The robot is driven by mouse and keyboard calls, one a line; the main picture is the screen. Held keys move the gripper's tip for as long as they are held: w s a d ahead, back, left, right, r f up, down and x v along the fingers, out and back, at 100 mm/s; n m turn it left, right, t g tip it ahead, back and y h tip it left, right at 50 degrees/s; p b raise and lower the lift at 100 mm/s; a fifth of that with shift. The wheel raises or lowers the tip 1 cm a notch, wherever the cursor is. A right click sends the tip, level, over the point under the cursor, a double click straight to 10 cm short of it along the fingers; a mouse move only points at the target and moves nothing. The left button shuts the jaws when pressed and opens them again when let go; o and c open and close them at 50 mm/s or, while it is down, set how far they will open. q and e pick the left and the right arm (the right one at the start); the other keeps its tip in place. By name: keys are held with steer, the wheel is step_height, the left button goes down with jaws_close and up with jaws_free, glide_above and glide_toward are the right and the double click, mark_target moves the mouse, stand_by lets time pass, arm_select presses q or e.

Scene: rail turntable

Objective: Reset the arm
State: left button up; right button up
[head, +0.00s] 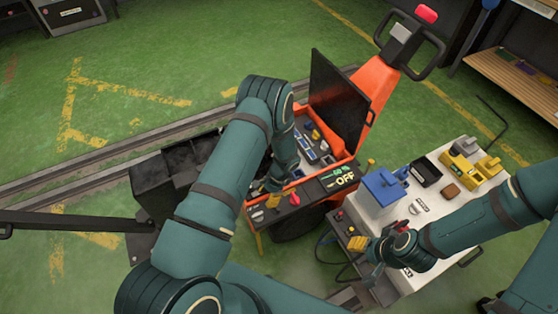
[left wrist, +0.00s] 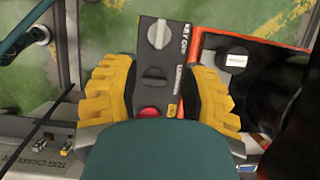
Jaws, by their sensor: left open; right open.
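My left arm (head: 215,180) reaches from the lower left to the orange machine (head: 375,85). My left gripper (head: 272,187) is above the front control panel (head: 318,195) of that machine. Whether the fingers touch the panel cannot be told. My right gripper (head: 366,248) is open and appears empty, by the left side of the white worktable (head: 415,235). The panel's display reads OFF.
The machine's black lid (head: 338,100) stands open. A blue device (head: 383,187), a black box (head: 426,173) and yellow devices (head: 462,168) are on the worktable. Rails (head: 90,165) cross the green floor. A wooden shelf (head: 515,80) stands at the right.

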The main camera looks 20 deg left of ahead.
arm_select(q)
steer(key=s+d+r+n+t+h, duration=0.5)
steer(key=s+d+r+n+h, duration=0.2)
steer(key=s+d+r, duration=0.5)
steer(key=d+r+n, duration=0.2)
steer(key=shift+s+n, duration=0.2)
steer(key=shift+n, duration=0.2)
stand_by(2.8)
